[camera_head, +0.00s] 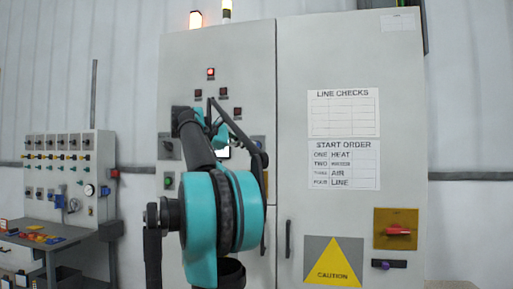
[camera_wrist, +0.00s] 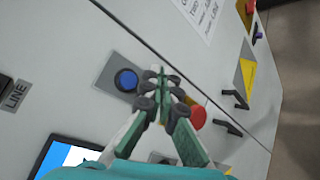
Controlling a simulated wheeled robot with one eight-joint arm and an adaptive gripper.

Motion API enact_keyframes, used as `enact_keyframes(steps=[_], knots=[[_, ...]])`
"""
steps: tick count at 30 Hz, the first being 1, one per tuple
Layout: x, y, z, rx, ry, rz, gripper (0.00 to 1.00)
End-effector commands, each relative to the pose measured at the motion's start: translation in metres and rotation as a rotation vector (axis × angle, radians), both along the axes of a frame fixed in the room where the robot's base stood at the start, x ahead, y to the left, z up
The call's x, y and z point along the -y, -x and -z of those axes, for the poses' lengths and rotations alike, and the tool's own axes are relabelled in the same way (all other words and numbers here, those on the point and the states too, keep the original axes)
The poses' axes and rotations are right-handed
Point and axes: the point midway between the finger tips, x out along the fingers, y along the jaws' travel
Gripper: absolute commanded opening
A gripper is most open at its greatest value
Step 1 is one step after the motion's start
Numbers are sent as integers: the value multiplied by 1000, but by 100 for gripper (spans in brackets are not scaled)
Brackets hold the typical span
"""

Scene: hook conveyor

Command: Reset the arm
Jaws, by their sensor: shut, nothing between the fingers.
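My gripper (camera_wrist: 160,76) is shut and empty in the wrist view, its fingertips together in front of the grey cabinet face. A blue button (camera_wrist: 126,80) on a grey plate is just left of the fingertips. A red button (camera_wrist: 198,117) is to their right, partly hidden behind a finger. I cannot tell whether the fingers touch the panel. In the head view my teal and black arm stretches up in front of the grey cabinet (camera_head: 300,60). It hides much of the cabinet's control panel, and the fingertips are not clear there.
The cabinet has a lit red lamp (camera_head: 210,73), a START ORDER sheet (camera_head: 344,165), a red switch (camera_head: 398,230), a purple knob (camera_head: 384,265) and a door handle (camera_head: 288,239). A screen (camera_wrist: 65,160) shows low in the wrist view. A workbench (camera_head: 40,243) stands at left.

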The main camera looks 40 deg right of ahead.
Motion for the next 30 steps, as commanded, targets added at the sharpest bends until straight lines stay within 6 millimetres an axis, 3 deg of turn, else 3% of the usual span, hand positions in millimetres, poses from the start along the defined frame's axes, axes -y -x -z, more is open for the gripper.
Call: enact_keyframes(steps=[17,20,23,26,30], knots=[[0,0,0,0,0,0,0],[-2,-1,8,10,-13,-3,0],[-10,-6,39,45,-62,-14,0],[-26,-12,93,108,-151,-32,0],[-59,-16,185,215,-308,-48,0]])
